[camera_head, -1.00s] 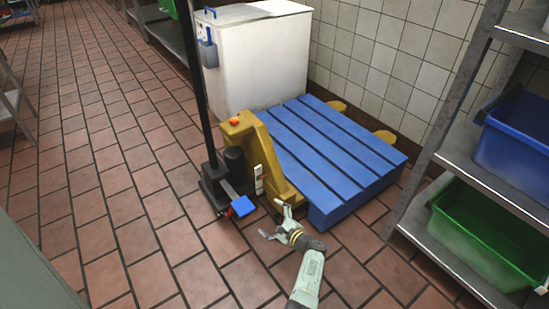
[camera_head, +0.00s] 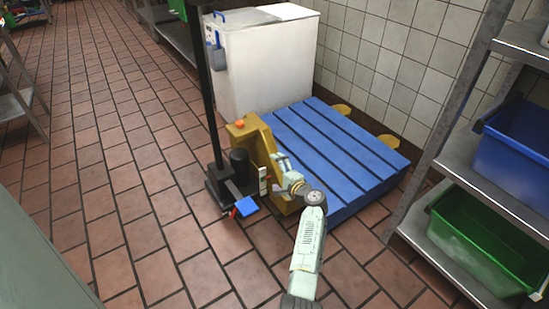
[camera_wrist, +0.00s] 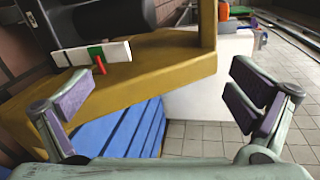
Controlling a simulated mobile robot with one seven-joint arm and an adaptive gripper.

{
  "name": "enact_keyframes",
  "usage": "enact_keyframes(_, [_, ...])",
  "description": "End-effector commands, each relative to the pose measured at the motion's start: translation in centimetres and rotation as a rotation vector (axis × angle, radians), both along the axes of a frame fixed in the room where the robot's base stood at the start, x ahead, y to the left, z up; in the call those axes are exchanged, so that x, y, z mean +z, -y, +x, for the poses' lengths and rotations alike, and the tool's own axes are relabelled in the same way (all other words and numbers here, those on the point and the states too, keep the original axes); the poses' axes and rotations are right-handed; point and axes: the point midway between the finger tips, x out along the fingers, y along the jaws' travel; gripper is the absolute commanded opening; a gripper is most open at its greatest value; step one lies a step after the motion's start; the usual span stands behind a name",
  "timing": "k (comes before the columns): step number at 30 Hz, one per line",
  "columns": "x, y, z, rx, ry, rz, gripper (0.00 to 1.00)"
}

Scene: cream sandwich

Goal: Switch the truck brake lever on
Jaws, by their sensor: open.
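The yellow pallet truck (camera_head: 257,150) stands at the blue pallet, with a black mast and a blue pedal (camera_head: 247,206). On its side is a white panel (camera_head: 263,181). In the wrist view the panel (camera_wrist: 80,54) has a green patch and a small red lever (camera_wrist: 100,64), upper left, beyond my left finger. Red parts also show by the blue pedal; I cannot tell which part is the brake lever. My gripper (camera_head: 277,165) is beside the truck's yellow body, partly hidden by my wrist in the head view. In the wrist view my gripper (camera_wrist: 158,98) has its fingers wide apart and empty.
The blue pallet (camera_head: 325,145) lies behind and right of the truck, with a white bin (camera_head: 262,65) beyond. A metal shelf (camera_head: 455,160) with a green crate (camera_head: 478,240) and a blue crate (camera_head: 515,155) stands at right.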

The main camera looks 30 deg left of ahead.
Motion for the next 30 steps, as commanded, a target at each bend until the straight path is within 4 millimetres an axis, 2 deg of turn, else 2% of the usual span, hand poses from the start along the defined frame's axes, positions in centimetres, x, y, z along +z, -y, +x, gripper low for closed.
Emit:
enact_keyframes(1, [1.2, -0.3, 0.2, 0.000, 0.029, -0.007, 1.00])
enact_keyframes(3, [2.3, -0.6, 0.4, 0.000, 0.065, -0.015, 1.00])
enact_keyframes(10, [4.8, -1.2, 0.8, -0.003, 0.143, -0.035, 1.00])
enact_keyframes(16, [5.4, -1.3, 0.9, -0.003, 0.162, -0.040, 1.00])
enact_keyframes(30, [5.3, -1.3, 0.9, -0.003, 0.160, -0.039, 1.00])
